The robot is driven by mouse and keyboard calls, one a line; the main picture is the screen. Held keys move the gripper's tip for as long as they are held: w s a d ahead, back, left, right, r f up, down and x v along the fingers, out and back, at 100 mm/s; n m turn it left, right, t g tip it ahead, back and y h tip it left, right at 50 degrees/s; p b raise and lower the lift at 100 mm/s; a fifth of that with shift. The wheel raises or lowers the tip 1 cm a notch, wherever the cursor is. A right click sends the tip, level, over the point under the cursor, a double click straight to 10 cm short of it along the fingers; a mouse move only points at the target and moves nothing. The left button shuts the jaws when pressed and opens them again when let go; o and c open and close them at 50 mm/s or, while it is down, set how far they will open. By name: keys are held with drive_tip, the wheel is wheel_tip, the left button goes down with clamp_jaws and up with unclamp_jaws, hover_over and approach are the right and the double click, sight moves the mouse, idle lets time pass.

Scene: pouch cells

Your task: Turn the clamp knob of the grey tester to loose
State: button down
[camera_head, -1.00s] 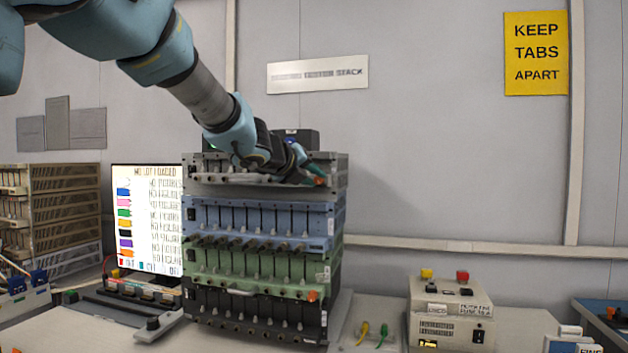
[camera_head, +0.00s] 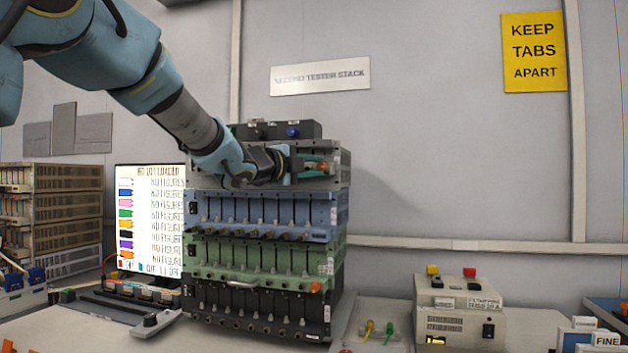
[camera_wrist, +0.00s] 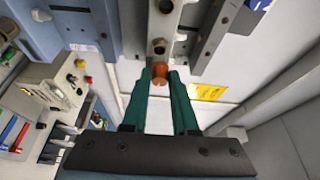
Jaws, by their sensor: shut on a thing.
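The grey tester (camera_head: 342,176) is the top unit in the rack stack in the head view, largely covered by my arm. Its orange clamp knob (camera_head: 322,167) is at the right end of its front. In the wrist view the orange knob (camera_wrist: 160,73) sits between the tips of my green fingers. My gripper (camera_head: 318,166) comes from the left, and its tips (camera_wrist: 161,76) are closed on the knob. The knob's mark or setting cannot be read.
Below are a blue tester (camera_head: 325,220), a green tester (camera_head: 330,258) and a black tester (camera_head: 315,318). A black box (camera_head: 275,130) stands on top. A lit screen (camera_head: 150,220) is at left. A beige box (camera_head: 460,310) is at right.

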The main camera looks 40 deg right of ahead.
drive_tip(key=shift+s+d+f+n+t+h+b, duration=0.1)
drive_tip(key=shift+s+f+n+t+h+b, duration=0.15)
drive_tip(key=shift+n+t+b, duration=1.95)
drive_tip(key=shift+d+f+n+t+h+b, duration=0.1)
drive_tip(key=shift+f+n+t+h+b, duration=0.2)
drive_tip(key=shift+n+b, duration=3.65)
drive_tip(key=shift+s+d+f+n+t+h+b, duration=0.25)
drive_tip(key=shift+n+t+b, duration=0.95)
drive_tip(key=shift+n+b, duration=1.9)
drive_tip(key=shift+w+a+r, duration=0.1)
drive_tip(key=shift+a+r, duration=0.1)
drive_tip(key=shift+r, duration=0.05)
drive_tip(key=shift+n, duration=0.25)
drive_tip(key=c, duration=0.7)
unclamp_jaws()
drive_tip(key=b+v, duration=0.1)
drive_tip(key=v, duration=0.9)
drive_tip(key=shift+a+f, duration=0.2)
drive_tip(key=shift+a, duration=0.1)
